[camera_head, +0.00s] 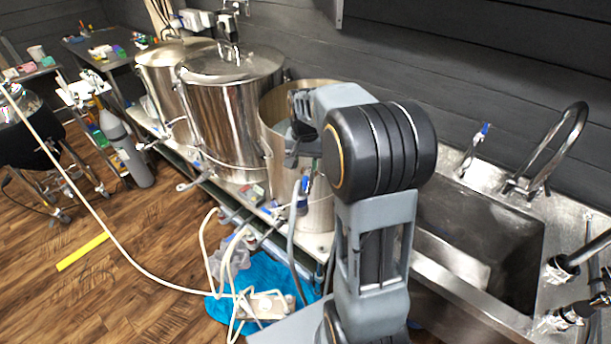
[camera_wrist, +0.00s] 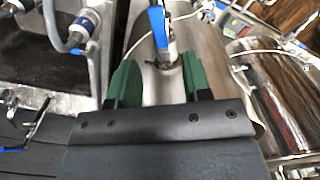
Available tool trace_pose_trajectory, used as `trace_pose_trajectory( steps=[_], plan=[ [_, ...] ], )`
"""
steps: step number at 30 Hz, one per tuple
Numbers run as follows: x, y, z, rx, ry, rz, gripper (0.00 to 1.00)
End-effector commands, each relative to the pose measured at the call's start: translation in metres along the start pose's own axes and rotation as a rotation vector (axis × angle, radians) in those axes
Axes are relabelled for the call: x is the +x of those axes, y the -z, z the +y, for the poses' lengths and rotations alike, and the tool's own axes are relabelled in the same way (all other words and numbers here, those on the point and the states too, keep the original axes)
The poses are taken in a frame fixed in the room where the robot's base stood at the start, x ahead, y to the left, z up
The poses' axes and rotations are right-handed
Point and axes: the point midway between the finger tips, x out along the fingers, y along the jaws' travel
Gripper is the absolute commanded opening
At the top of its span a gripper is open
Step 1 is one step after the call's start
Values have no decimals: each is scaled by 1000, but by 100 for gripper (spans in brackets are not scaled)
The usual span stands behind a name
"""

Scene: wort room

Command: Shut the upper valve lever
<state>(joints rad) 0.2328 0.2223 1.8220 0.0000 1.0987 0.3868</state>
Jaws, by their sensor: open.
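A valve with a blue lever (camera_head: 304,186) sits on the front of the nearest steel kettle (camera_head: 321,212) in the head view. In the wrist view a blue lever (camera_wrist: 158,27) stands upright, just beyond the gap between the fingertips. My gripper (camera_wrist: 160,75) is open, with one green finger on each side and nothing visible between them. In the head view my gripper (camera_head: 296,158) is small and partly hidden by my arm, above the blue lever and close to the kettle. I cannot tell whether it touches the lever.
Two more kettles (camera_head: 226,110) stand behind to the left. A steel sink (camera_head: 490,235) with a curved faucet (camera_head: 565,140) is at right. Pale hoses (camera_head: 110,228) run over the floor and a blue cloth (camera_head: 262,272). A grey cylinder (camera_head: 125,150) stands left; open floor lies before it.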

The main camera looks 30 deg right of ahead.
Motion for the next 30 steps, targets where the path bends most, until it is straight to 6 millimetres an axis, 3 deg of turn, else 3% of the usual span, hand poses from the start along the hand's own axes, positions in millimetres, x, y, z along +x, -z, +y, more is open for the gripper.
trace_pose_trajectory(
  steps=[6, 12, 25, 30],
  plan=[
    [35, -1, 0, 0, -1, -2, 45],
    [55, 0, 0, -1, 0, -1, 45],
    [62, 0, 0, -1, 1, 2, 45],
    [62, 0, 0, -1, 1, 2, 30]
  ],
)
